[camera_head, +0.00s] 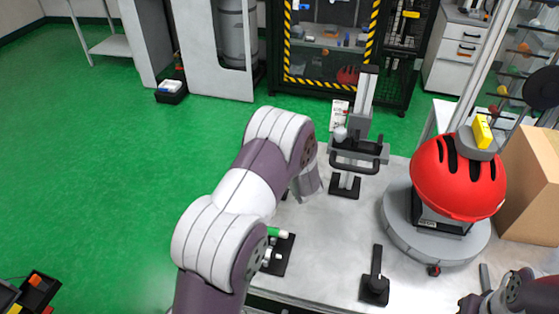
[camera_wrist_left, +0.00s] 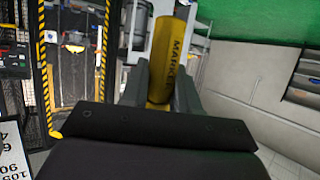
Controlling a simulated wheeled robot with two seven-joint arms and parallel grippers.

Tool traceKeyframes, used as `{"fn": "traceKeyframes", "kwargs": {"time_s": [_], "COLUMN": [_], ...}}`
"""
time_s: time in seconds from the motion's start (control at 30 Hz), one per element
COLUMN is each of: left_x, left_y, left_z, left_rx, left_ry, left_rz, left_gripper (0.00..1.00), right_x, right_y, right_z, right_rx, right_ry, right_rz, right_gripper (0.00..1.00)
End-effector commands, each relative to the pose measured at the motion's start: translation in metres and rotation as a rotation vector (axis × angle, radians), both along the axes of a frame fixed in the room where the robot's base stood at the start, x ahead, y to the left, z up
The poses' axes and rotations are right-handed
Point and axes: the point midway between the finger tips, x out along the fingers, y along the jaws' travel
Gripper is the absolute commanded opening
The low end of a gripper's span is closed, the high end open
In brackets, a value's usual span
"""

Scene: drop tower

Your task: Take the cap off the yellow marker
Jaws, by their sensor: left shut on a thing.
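The yellow marker (camera_wrist_left: 172,55), with dark lettering on its side, stands upright in the left wrist view. My left gripper (camera_wrist_left: 163,88) is shut on it, with one grey finger on each side. Its lower end is hidden behind the dark gripper body. I cannot tell where its cap begins. In the head view my left arm hides the gripper and the marker. Part of my right arm shows at the lower right edge of the head view, and its jaws cannot be made out.
A green-and-white marker (camera_head: 277,232) lies by a black holder (camera_head: 285,262), partly behind my arm. A red helmet (camera_head: 460,178) sits on a round grey base (camera_head: 468,246). A black-handled device (camera_head: 375,283) and a grey press (camera_head: 358,150) stand on the table (camera_head: 335,240). A cardboard box (camera_head: 535,185) is at right.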

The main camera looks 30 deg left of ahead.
Motion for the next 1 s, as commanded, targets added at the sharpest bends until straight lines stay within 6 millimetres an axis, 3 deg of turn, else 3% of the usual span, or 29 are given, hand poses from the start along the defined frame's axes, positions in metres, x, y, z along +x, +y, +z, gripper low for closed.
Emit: {"fn": "traceKeyframes", "kwargs": {"time_s": [0.03,0.07,0.13,0.17,0.47,0.6,0.67,0.87,1.0], "left_x": [0.000,0.000,0.000,0.000,0.000,0.007,0.004,-0.018,-0.055], "left_y": [0.000,0.000,0.000,0.000,0.000,0.000,-0.006,-0.054,-0.107], "left_z": [0.000,0.000,0.000,0.000,0.000,0.015,0.012,-0.006,-0.028], "left_rx": [0.000,0.000,-0.001,-0.001,0.000,-0.001,0.000,-0.003,-0.006], "left_ry": [0.000,0.000,-0.001,-0.001,-0.001,-0.005,0.001,0.008,0.008], "left_rz": [0.000,0.000,0.000,0.000,0.001,-0.025,-0.076,-0.356,-0.604], "left_gripper": [0.00,0.26,0.04,0.00,0.00,0.00,0.00,0.00,0.00], "right_x": [0.000,0.000,0.000,0.000,0.000,0.000,0.000,0.000,0.000], "right_y": [0.000,0.000,0.000,0.000,0.000,0.000,0.000,0.000,0.000], "right_z": [0.000,0.000,0.000,0.000,0.000,0.000,0.000,0.011,0.022], "right_rx": [0.000,0.000,0.000,0.000,0.000,0.000,0.000,0.000,0.000], "right_ry": [0.000,0.000,0.000,0.000,0.000,0.000,0.000,0.000,0.000], "right_rz": [0.000,0.000,0.000,0.000,0.000,0.000,0.000,0.000,0.000], "right_gripper": [0.43,0.43,0.43,0.43,0.43,0.43,0.43,0.43,0.43]}}
